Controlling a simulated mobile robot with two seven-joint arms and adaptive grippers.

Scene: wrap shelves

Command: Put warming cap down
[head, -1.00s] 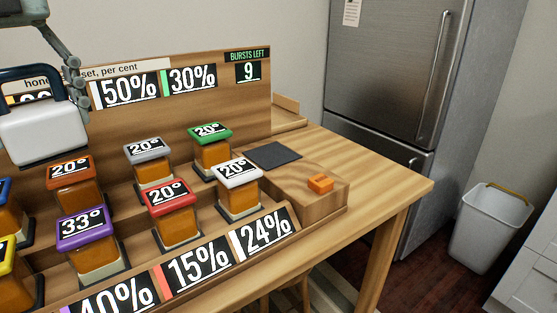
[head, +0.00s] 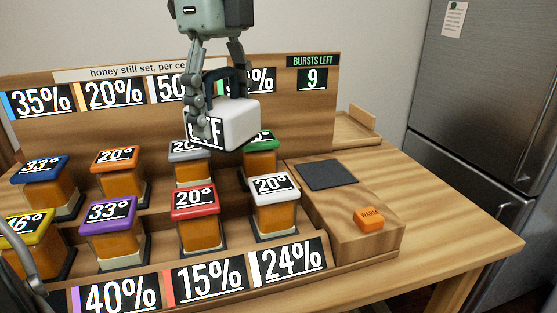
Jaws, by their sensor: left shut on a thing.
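My left gripper (head: 214,92) is shut on the dark handle of the warming cap (head: 233,122). The cap is a white block with a black label that is partly covered and ends in "F". The gripper holds it in the air in front of the upper row of jars, where it overlaps the grey-lidded jar (head: 187,150) and the green-lidded jar (head: 262,153). A dark flat pad (head: 329,175) lies bare on the wooden block to the right. My right gripper is not in view.
Jars stand in two rows on the stepped wooden rack, among them the red-lidded jar (head: 197,218), white-lidded jar (head: 274,205) and purple-lidded jar (head: 112,232). A sign reads 9 bursts left (head: 313,78). The table (head: 455,235) is clear at right; a fridge (head: 490,100) stands behind.

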